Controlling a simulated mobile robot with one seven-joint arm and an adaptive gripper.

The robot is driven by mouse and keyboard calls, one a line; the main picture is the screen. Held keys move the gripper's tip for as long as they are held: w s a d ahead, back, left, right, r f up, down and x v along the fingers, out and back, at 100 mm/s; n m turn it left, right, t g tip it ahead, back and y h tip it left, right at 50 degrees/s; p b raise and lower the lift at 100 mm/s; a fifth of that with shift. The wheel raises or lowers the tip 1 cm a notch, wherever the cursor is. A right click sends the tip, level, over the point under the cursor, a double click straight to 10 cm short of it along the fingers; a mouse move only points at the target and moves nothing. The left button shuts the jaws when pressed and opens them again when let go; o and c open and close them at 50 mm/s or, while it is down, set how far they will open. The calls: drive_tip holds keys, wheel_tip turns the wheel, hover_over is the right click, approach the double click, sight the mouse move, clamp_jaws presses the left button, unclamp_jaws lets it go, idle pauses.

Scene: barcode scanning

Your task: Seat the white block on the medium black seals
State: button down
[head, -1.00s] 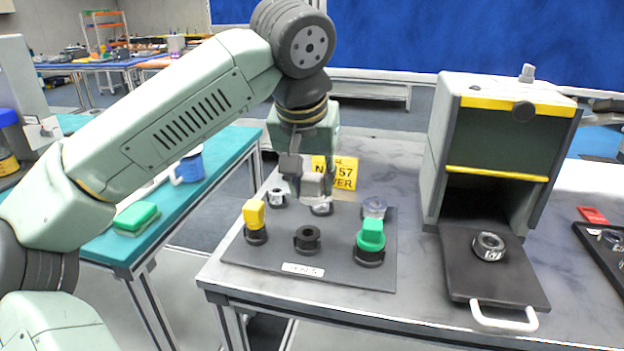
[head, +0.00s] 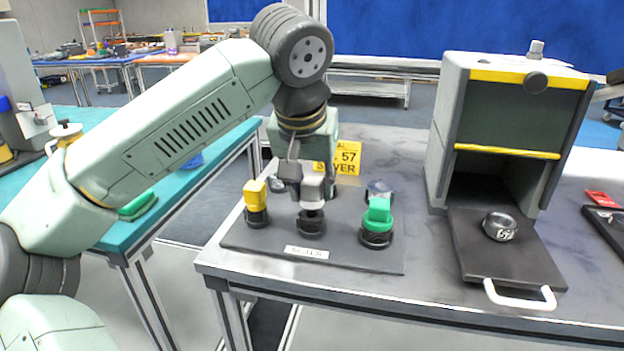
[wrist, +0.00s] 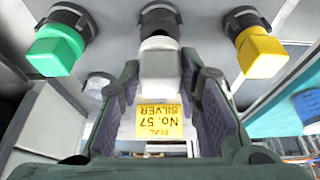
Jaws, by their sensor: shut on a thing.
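The white block (head: 314,187) is between the fingers of my gripper (head: 304,178), upright, at the middle of the front row on the dark board. In the wrist view the white block (wrist: 160,64) shows between both fingers of my gripper (wrist: 164,80), which are shut on it. The medium black seals (head: 311,224) stand directly below the block; the black seals also show beyond it in the wrist view (wrist: 160,17). The block's lower end is at or just over their top; I cannot tell whether it is seated.
A yellow block (head: 254,193) on black seals stands to the left. A green block (head: 378,212) on larger black seals stands to the right. Silver and clear rings are partly hidden behind. A yellow sign (head: 347,158) stands at the back. The scanner box (head: 510,130) is further right.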

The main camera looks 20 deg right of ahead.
drive_tip(key=shift+f+b, duration=0.4)
drive_tip(key=shift+f, duration=0.7)
idle(1.1)
drive_tip(key=c, duration=1.1)
unclamp_jaws()
drive_tip(key=shift+o, duration=0.5)
drive_tip(key=shift+o, duration=1.2)
drive_tip(key=shift+r, duration=0.1)
wheel_tip(320, 180, up, 7)
drive_tip(key=p, duration=0.6)
drive_tip(key=shift+r+p, duration=0.2)
drive_tip(key=shift+p, duration=0.2)
drive_tip(key=shift+f, duration=0.1)
